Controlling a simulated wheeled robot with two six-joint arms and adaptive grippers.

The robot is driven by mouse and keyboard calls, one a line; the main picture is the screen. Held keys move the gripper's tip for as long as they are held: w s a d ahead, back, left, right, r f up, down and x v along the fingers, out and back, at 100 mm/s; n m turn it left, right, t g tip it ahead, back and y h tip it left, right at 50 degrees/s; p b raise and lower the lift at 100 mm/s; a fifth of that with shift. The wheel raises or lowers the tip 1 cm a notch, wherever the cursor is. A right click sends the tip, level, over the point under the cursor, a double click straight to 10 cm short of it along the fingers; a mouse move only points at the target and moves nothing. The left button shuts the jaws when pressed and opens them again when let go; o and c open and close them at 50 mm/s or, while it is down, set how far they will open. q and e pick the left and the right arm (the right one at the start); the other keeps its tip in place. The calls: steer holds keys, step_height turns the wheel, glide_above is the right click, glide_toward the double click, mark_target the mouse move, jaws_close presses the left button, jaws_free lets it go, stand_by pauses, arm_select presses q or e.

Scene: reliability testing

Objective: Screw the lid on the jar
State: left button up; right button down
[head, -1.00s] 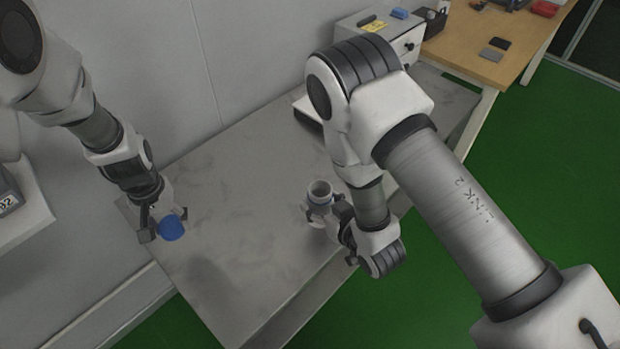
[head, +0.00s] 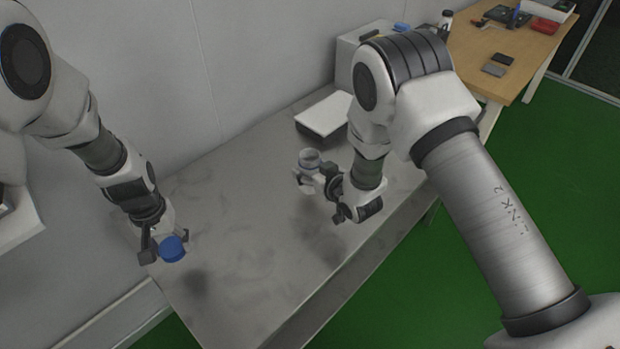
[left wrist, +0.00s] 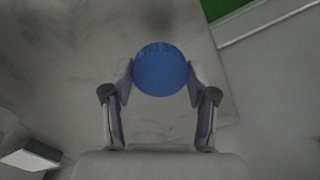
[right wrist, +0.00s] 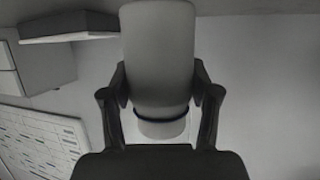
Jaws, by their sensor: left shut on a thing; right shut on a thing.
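The blue lid (head: 172,248) is held in my left gripper (head: 160,246) near the left end of the grey table. In the left wrist view the round lid (left wrist: 160,70) sits between the two fingers of my left gripper (left wrist: 160,82). The jar (head: 310,158) is pale and open at the top. My right gripper (head: 312,178) is shut around it near the middle of the table, and the jar looks upright. In the right wrist view the jar (right wrist: 158,50) is between the fingers of my right gripper (right wrist: 160,88). Lid and jar are well apart.
The grey table (head: 235,215) is bare between the grippers. A white flat box (head: 322,115) lies behind the jar. A grey cabinet (head: 357,50) stands at the back against the wall. A wooden table (head: 500,55) with several small items is at the upper right.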

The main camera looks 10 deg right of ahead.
steer(key=shift+w, duration=0.1)
